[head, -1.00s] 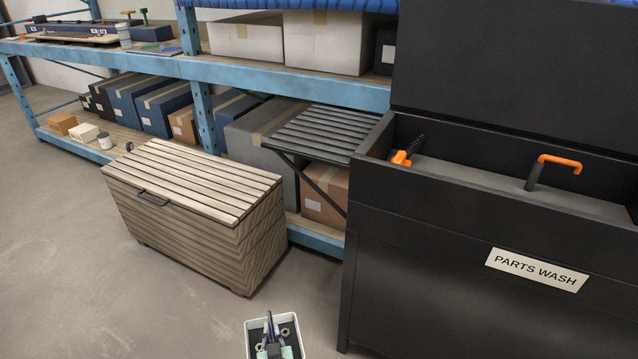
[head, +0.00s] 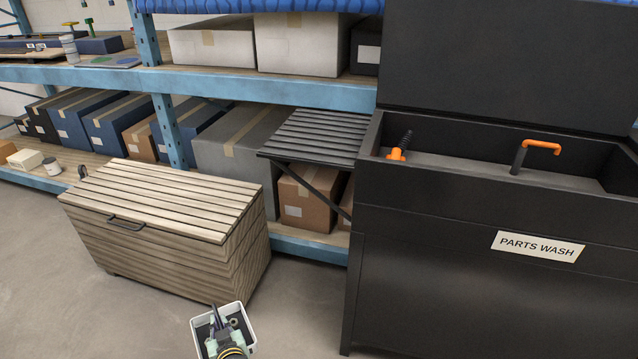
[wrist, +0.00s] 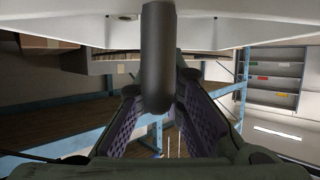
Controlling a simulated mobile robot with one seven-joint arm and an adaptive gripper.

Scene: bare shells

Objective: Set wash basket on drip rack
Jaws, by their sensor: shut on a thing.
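The wash basket (head: 248,331) is a small white open tray with a dark inside and a few nut-like parts in it. It is low in the head view, in front of the wooden chest. My gripper (head: 217,322) is over it, shut on its dark handle. In the wrist view the handle (wrist: 157,60) stands between the fingers of my gripper (wrist: 160,98), and the white basket (wrist: 225,30) fills the top. The drip rack (head: 315,136) is a black slatted shelf on the left side of the parts washer, empty, well beyond the basket.
The black parts washer (head: 450,290) stands at right, with an orange-tipped spout (head: 540,146) and an orange-handled brush (head: 398,152) in its tub. A slatted wooden chest (head: 165,240) stands left of the rack. Blue shelving (head: 270,88) with boxes runs behind. Floor shows at front.

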